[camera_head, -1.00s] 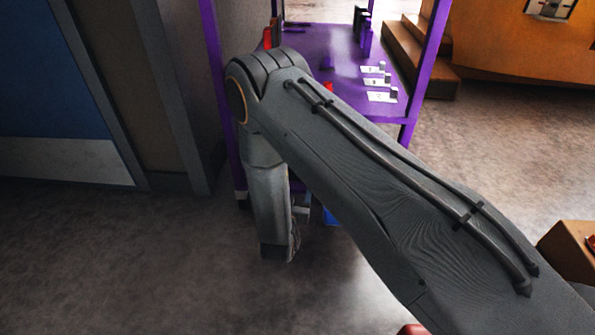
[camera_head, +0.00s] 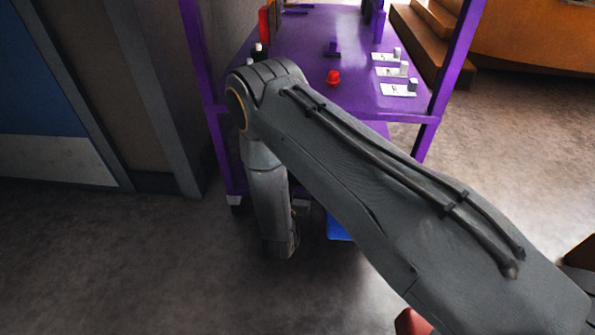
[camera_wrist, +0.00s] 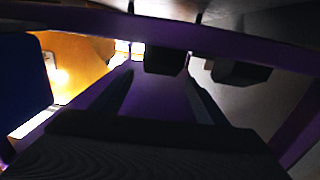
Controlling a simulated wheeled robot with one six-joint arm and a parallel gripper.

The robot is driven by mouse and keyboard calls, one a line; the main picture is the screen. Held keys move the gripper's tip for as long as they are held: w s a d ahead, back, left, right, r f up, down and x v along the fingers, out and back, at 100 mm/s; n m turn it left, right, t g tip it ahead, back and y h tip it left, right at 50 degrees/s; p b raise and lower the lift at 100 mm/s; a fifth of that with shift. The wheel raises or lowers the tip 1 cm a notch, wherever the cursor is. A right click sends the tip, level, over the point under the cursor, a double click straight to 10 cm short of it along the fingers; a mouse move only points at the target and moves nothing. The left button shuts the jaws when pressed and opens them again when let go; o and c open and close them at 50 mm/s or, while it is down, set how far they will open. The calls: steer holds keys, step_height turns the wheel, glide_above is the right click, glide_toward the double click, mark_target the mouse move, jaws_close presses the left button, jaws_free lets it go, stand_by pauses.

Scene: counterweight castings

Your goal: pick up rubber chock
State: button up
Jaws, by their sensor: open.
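My gripper (camera_wrist: 160,82) shows in the wrist view as two dark slanted fingers spread apart, with nothing between them but purple surface. Beyond the fingertips is a dark block (camera_wrist: 166,60), and a second dark block (camera_wrist: 240,72) is to its right. Either could be the rubber chock; the picture is too dark to tell. In the head view my arm hangs down in front of the purple cart, its end low near the floor, and the fingers cannot be made out. No rubber chock can be made out there.
The purple cart's top (camera_head: 290,38) holds a red dome (camera_head: 333,77), a purple block (camera_head: 333,48) and white cards (camera_head: 398,90) with small cylinders. A blue thing (camera_head: 340,228) is low under it. Brown steps (camera_head: 430,45) stand behind right. Floor (camera_head: 110,250) at left is clear.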

steer(key=w+b, duration=0.1)
steer(key=w, duration=0.1)
steer(key=w+f+b, duration=0.1)
steer(key=w+b, duration=0.1)
steer(key=shift+w+d, duration=0.15)
steer(key=shift+d, duration=0.05)
steer(key=shift+w+r, duration=0.15)
steer(key=shift+w, duration=0.25)
steer(key=shift+c, duration=0.2)
steer(key=c, duration=1.3)
